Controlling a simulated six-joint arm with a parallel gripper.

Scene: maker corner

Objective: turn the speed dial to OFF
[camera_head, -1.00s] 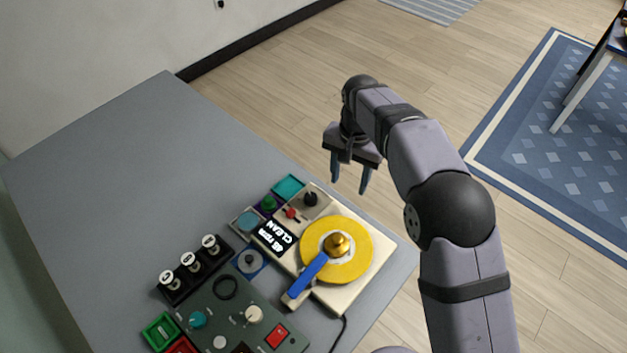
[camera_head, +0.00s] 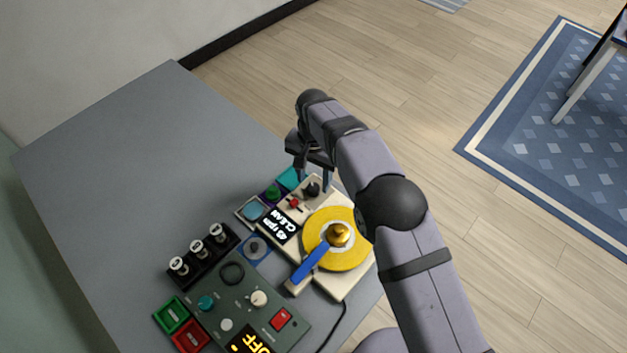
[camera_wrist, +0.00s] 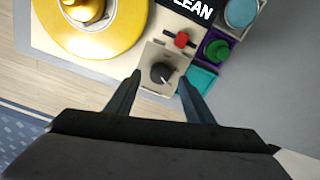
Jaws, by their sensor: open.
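The black speed dial (camera_head: 312,188) sits on the back corner of a cream turntable machine (camera_head: 292,286). In the wrist view the dial (camera_wrist: 160,73) is round with a raised grip, and its setting is too small to read. My gripper (camera_head: 312,177) is open above the dial. In the wrist view its fingertips (camera_wrist: 160,82) show on either side of the dial, and nothing is held. I cannot tell whether a finger touches it. The machine's black display (camera_head: 277,226) shows an rpm line and CLEAN.
A red switch (camera_wrist: 181,40) is beside the dial. A teal tray (camera_wrist: 199,79) and a green knob (camera_wrist: 216,49) lie close to the right finger. The yellow disc (camera_head: 326,227) with a blue arm (camera_head: 310,263) is nearby. The table's far left (camera_head: 130,140) is clear.

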